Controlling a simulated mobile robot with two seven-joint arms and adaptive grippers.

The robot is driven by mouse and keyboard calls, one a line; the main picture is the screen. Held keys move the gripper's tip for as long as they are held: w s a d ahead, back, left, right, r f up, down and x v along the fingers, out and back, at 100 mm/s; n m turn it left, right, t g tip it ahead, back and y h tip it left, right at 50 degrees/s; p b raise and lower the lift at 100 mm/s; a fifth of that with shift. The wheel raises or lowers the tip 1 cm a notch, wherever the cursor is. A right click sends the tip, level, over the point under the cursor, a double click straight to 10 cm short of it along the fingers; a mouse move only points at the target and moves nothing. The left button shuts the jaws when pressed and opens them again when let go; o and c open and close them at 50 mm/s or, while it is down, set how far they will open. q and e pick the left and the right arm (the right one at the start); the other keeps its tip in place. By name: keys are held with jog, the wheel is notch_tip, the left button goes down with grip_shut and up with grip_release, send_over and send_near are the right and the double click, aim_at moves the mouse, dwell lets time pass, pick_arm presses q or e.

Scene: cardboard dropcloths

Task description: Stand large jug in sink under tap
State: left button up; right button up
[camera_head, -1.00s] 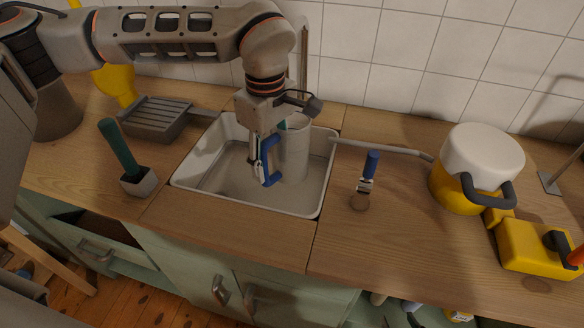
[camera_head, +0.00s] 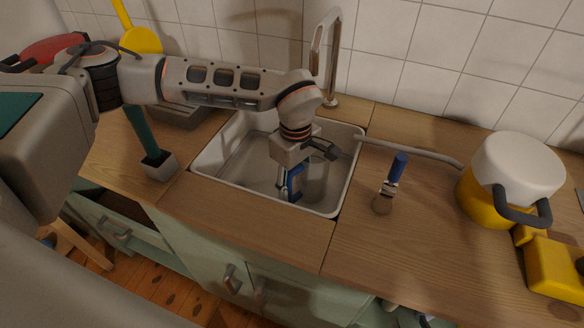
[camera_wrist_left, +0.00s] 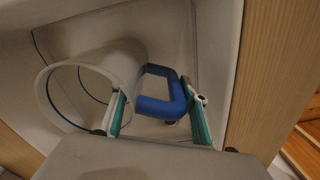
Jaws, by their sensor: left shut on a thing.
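The large jug (camera_head: 318,177) is a pale grey-white cylinder with a blue handle (camera_head: 297,180). It is inside the sink (camera_head: 230,172), toward the right side, largely hidden by my left wrist. My left gripper (camera_head: 287,188) is down in the sink and shut on the handle. In the left wrist view the jug's open round mouth (camera_wrist_left: 47,95) and blue handle (camera_wrist_left: 158,104) show between the fingers. I cannot tell whether its base rests on the sink floor. The tap (camera_head: 333,60) rises behind the sink. My right gripper is not in view.
A blue-handled tool (camera_head: 391,180) lies right of the sink. A yellow and white pot (camera_head: 510,175) stands further right. The front worktop is clear.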

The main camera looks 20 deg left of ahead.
pick_arm(q)
jog(key=w+a, duration=0.1)
jog(key=w, duration=0.2)
jog(key=w+a+f, duration=0.1)
jog(key=w, duration=0.1)
jog(key=shift+w+a, duration=0.35)
jog(key=shift+f, duration=0.1)
jog(key=o, duration=1.2)
jog(key=shift+o, duration=0.2)
